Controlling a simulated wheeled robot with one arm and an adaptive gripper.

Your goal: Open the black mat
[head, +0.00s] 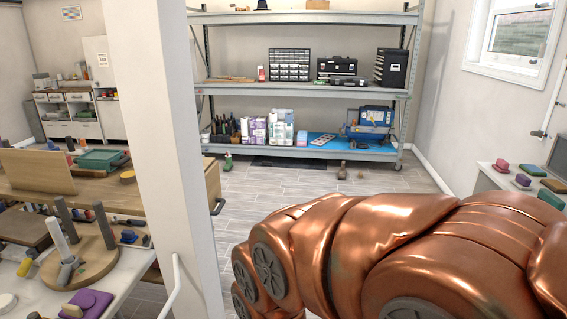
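A dark flat thing that looks like the black mat (288,162) lies on the floor under the front of the rolling rack (300,90). It is far off and small, so I cannot tell whether it is folded or spread. My copper-coloured arm fills the lower right of the head view. My gripper is not in view.
The rack's lower shelf holds bottles, boxes and a blue case (375,118). A green bottle (228,162) and a brown bottle (342,171) stand on the floor before it. A white pillar (165,140) stands left of centre. Cluttered tables are at left; the tiled floor (290,188) between is mostly clear.

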